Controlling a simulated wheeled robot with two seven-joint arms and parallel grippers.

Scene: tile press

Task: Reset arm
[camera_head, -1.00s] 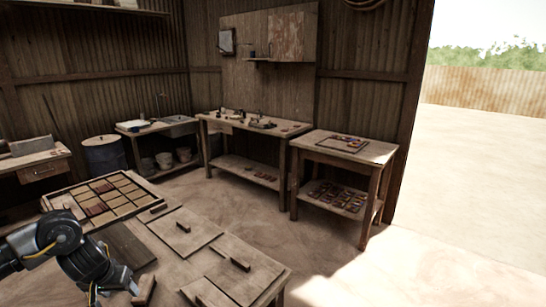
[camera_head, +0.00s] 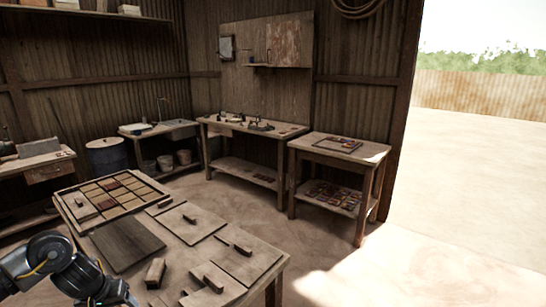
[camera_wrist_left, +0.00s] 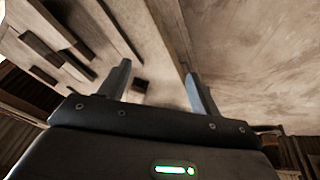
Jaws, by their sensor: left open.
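My left arm comes in at the lower left of the head view, low beside the near edge of the worktable (camera_head: 262,272). Its gripper is at the bottom edge there and partly cut off. In the left wrist view my left gripper (camera_wrist_left: 160,85) has its two fingers spread apart with nothing between them. A small wooden block (camera_head: 155,272) sits on the table to the right of the gripper, apart from it. My right gripper is not in view.
The worktable holds a tile tray (camera_head: 76,216) with several squares, a dark flat board (camera_head: 127,243) and several handled wooden plates (camera_head: 190,220). Side tables (camera_head: 340,158) and a workbench (camera_head: 252,128) line the back wall. Open floor lies at the right.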

